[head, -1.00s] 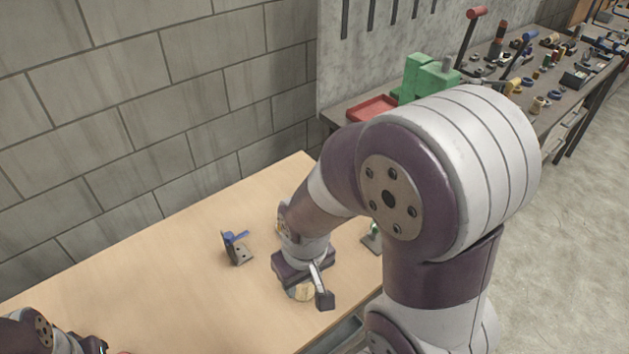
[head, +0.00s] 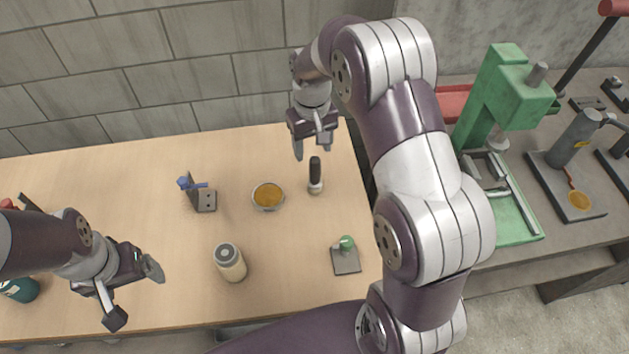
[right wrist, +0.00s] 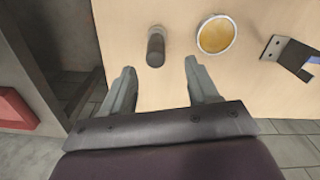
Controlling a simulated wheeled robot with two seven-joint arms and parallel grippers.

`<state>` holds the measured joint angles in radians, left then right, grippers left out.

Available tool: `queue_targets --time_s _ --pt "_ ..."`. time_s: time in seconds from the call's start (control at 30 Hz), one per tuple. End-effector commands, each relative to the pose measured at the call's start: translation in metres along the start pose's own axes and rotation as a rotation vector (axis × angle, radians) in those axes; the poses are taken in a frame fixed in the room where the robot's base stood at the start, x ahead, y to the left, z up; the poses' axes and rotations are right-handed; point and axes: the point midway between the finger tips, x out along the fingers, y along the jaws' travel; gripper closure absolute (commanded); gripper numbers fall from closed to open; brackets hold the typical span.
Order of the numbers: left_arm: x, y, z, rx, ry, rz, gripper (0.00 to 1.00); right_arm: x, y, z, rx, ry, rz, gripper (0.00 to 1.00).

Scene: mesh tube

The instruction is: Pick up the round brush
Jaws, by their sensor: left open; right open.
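The round brush (head: 315,178), as I take it, stands upright on the wooden table with its black handle up and a pale lower end. In the right wrist view its dark handle (right wrist: 156,46) lies just beyond the fingertips, roughly between them. My right gripper (head: 312,146) is open and empty, just behind the brush in the head view. Its spread fingers also show in the right wrist view (right wrist: 159,66). My left gripper (head: 134,293) is open and empty over the left front of the table, far from the brush.
A round dish of amber material (head: 268,195) stands left of the brush. A bracket with a blue lever (head: 205,200), a pale jar with grey lid (head: 229,262) and a plate with green knob (head: 346,259) also stand there. A green press (head: 495,100) is on the right bench.

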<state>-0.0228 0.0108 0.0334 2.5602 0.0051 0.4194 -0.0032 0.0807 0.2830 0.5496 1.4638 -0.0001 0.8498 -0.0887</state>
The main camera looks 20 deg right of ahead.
Motion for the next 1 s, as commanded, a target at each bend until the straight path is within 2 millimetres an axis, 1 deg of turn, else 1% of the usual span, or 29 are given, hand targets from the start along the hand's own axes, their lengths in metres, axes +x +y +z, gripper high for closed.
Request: queue_targets --time_s 0.03,0.1,0.27,0.37,0.43,0.53,0.73,0.77,0.8,0.87,0.9,0.93,1.0 --pt "-0.003 0.0 -0.001 0.0 0.001 0.0 0.13 0.008 0.0 0.001 0.0 -0.003 0.0 0.4" --pt "-0.003 0.0 -0.001 0.0 0.001 0.0 0.13 0.019 0.0 0.0 0.0 -0.001 0.0 0.4" --pt "-0.008 0.0 -0.001 0.0 0.001 0.0 0.13 0.038 0.002 0.0 0.001 0.0 0.0 0.4" --pt "-0.013 0.0 -0.002 0.0 0.001 0.0 0.13 0.057 0.004 0.0 0.0 -0.001 0.0 0.4" --pt "-0.013 0.0 -0.002 0.0 0.001 0.0 0.13 0.07 0.004 -0.001 0.0 0.001 0.0 0.4" --pt "-0.013 0.0 -0.002 0.0 0.0 0.0 0.13 0.078 0.004 -0.001 0.0 0.004 0.0 0.4" --pt "-0.013 0.0 -0.002 0.0 0.0 0.0 0.13 0.08 0.004 -0.001 0.0 0.005 0.0 0.4" --pt "-0.013 0.0 -0.002 0.0 0.0 0.0 0.13 0.08 0.004 -0.001 0.0 0.005 0.0 0.5" --pt "-0.013 0.0 -0.002 0.0 0.0 0.0 0.13 0.08 0.004 -0.001 0.0 0.005 0.0 0.63" --pt "-0.013 0.0 -0.002 0.0 0.0 0.0 0.13 0.079 0.004 -0.001 0.0 0.005 0.0 0.83" --pt "-0.013 0.0 -0.002 0.0 0.0 0.0 0.13 0.079 0.004 -0.001 0.0 0.005 0.0 0.96" --pt "-0.013 0.0 -0.002 0.0 0.0 0.0 0.13 0.079 0.004 -0.001 0.0 0.005 0.0 1.0" --pt "-0.013 0.0 -0.002 0.0 0.0 0.0 0.13 0.079 0.004 -0.001 0.0 0.005 0.0 1.0"
